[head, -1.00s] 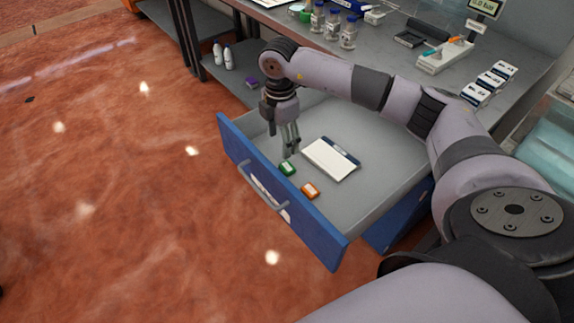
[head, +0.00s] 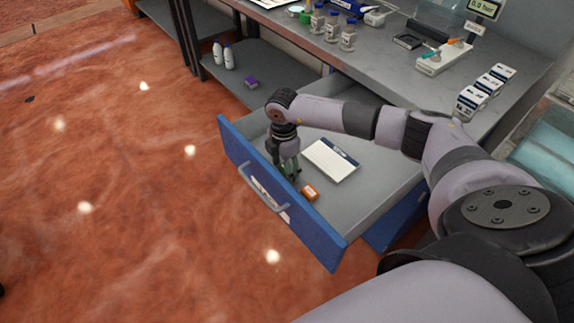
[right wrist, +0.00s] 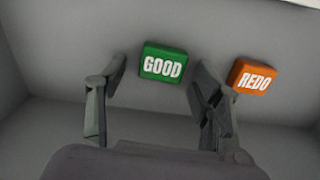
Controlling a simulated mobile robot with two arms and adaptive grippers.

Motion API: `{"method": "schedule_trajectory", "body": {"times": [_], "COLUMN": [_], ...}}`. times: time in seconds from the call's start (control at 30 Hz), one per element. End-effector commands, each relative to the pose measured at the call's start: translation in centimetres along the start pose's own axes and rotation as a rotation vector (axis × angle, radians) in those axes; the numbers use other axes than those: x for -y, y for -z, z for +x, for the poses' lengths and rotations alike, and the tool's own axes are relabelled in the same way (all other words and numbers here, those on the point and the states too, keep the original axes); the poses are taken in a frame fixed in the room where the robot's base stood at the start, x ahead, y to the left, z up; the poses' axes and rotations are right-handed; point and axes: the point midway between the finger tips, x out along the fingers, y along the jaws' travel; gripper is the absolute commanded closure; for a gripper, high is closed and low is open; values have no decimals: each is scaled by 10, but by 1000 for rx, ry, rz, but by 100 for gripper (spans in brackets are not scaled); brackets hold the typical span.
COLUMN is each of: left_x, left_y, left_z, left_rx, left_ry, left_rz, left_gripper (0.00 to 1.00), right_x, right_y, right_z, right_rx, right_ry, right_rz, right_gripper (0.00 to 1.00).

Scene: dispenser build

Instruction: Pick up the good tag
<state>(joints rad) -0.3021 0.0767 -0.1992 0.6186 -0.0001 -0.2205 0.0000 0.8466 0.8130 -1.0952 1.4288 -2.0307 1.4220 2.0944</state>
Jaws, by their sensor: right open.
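The good tag (right wrist: 162,64) is a small green block with white letters "GOOD", lying on the drawer floor in the right wrist view. In the head view it is mostly hidden behind my right gripper (head: 287,172), with a little green showing. My right gripper is open, pointing down inside the drawer. In the right wrist view its fingers (right wrist: 158,92) stand to the left and right of the green tag, with a gap on the left; the tag is not held. My left gripper is not in view.
An orange "REDO" tag (right wrist: 253,78), also in the head view (head: 310,192), lies just right of the right finger. A white notepad (head: 328,161) lies beside them. The open drawer has a blue front (head: 318,235). The bench (head: 375,65) above holds bottles and boxes.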

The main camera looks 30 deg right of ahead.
Motion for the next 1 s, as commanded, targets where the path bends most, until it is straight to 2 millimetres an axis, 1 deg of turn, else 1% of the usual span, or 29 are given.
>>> {"method": "schedule_trajectory", "body": {"times": [0.1,0.8,1.0], "left_x": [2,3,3], "left_y": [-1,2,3], "left_z": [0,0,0], "left_rx": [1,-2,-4], "left_ry": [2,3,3], "left_rz": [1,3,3], "left_gripper": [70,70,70], "right_x": [0,0,0], "right_y": [0,0,0], "right_z": [0,-1,-1], "right_rx": [0,0,0], "right_ry": [0,0,-1], "right_rz": [0,1,1], "right_gripper": [41,87,88]}}
